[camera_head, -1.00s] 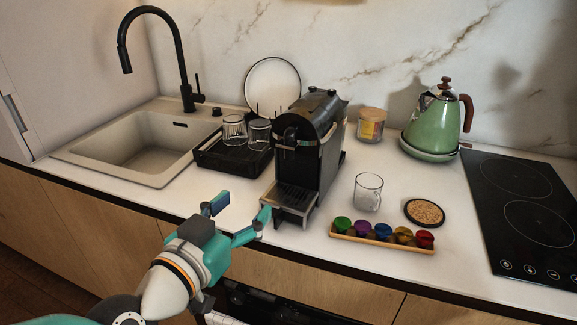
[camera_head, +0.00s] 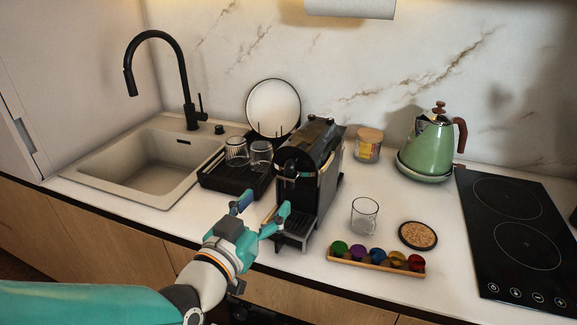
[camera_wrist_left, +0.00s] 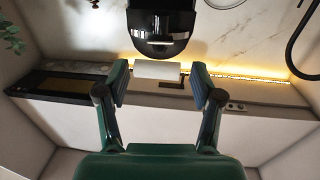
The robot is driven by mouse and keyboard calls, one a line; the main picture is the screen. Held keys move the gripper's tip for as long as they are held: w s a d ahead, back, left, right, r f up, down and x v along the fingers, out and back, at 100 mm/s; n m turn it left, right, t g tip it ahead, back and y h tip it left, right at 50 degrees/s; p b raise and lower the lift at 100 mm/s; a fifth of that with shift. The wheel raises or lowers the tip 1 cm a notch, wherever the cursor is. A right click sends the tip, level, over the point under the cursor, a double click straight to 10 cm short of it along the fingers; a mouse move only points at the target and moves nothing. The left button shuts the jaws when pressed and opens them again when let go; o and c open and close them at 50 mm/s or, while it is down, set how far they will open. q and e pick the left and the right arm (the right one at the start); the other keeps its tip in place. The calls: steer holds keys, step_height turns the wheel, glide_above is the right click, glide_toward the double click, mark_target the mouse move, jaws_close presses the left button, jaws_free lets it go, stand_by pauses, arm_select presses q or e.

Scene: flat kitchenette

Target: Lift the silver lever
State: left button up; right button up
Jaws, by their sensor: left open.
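The black coffee machine (camera_head: 318,165) stands on the counter, its front towards me. The silver lever (camera_head: 303,174) shows as a thin bright band at its upper front; it looks lowered, and its exact outline is hard to see. My left gripper (camera_head: 263,206) is open and empty in front of the machine, its right finger overlapping the machine's lower front in this view. In the left wrist view, which looks upside down, the coffee machine (camera_wrist_left: 161,22) is at the top centre, beyond the spread fingers (camera_wrist_left: 160,82). My right gripper is not in view.
A black drying rack (camera_head: 225,181) with two glasses is left of the machine. A clear glass (camera_head: 364,216), a capsule tray (camera_head: 350,261) and a round coaster (camera_head: 418,235) are to its right. The green kettle (camera_head: 431,150) and the hob (camera_head: 515,235) are farther right.

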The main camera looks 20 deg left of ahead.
mark_target(285, 179)
arm_select(q)
steer(key=w, duration=0.5)
steer(key=w+d+p, duration=0.1)
steer(key=w, duration=0.2)
steer(key=shift+w, duration=0.1)
